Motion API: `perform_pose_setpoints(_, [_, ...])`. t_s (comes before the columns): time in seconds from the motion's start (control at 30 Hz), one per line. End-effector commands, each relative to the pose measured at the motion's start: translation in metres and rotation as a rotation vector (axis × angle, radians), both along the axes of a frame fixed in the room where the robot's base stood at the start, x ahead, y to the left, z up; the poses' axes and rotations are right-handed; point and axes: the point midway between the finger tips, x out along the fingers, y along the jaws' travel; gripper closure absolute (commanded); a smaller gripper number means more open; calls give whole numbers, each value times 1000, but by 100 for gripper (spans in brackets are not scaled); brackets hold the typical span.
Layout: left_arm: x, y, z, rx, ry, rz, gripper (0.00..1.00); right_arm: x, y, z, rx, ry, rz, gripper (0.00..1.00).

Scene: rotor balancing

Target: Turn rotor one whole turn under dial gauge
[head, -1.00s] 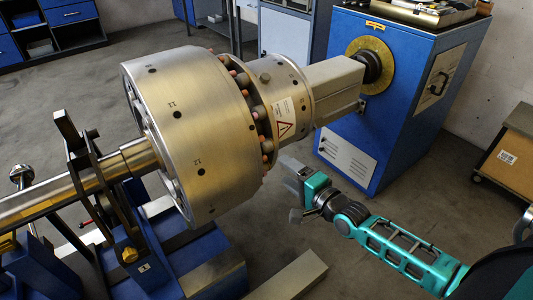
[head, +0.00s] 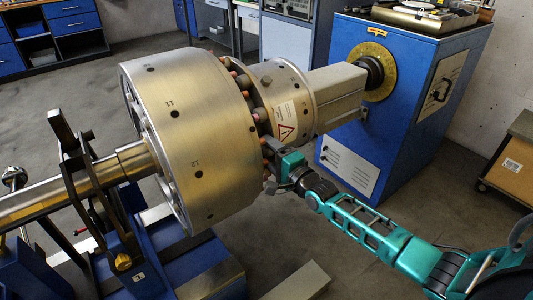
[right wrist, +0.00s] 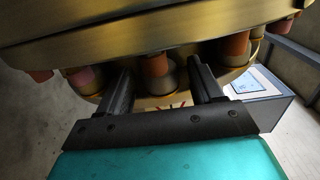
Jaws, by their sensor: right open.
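The rotor (head: 195,140) is a big brass-coloured drum with numbered holes. It lies on a steel shaft (head: 60,192) on the left. On its right is a ring of reddish-tipped bolts, then a hub with a warning label (head: 286,122). My right gripper (head: 270,155) is at the lower right of this bolt ring. In the right wrist view its two black fingers (right wrist: 160,88) are apart, on either side of a reddish bolt (right wrist: 158,68); contact cannot be told. A small round silver part (head: 14,178) is at the far left; I cannot tell if it is the dial gauge. My left gripper is out of view.
A blue drive cabinet (head: 400,130) with a yellow graduated disc (head: 379,72) stands at the right end of the shaft line. A blue bearing stand (head: 130,262) is at lower left. Open floor lies right of the rotor.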

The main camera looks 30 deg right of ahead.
Motion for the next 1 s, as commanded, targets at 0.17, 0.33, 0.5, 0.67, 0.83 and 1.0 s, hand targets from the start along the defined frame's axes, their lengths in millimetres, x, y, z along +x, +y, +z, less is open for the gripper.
perform_pose_setpoints(0.17, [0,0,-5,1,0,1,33,14,2,-1,0,1,0,34])
perform_pose_setpoints(0.33, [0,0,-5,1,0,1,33,17,3,-1,1,2,0,34])
perform_pose_setpoints(0.5, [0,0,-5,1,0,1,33,17,3,-1,1,2,0,34])
perform_pose_setpoints(0.67, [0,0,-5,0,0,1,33,17,3,0,0,2,0,49])
perform_pose_setpoints(0.83, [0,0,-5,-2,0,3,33,17,3,0,0,1,0,65])
perform_pose_setpoints(1.0, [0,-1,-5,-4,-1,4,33,17,3,0,0,1,0,81])
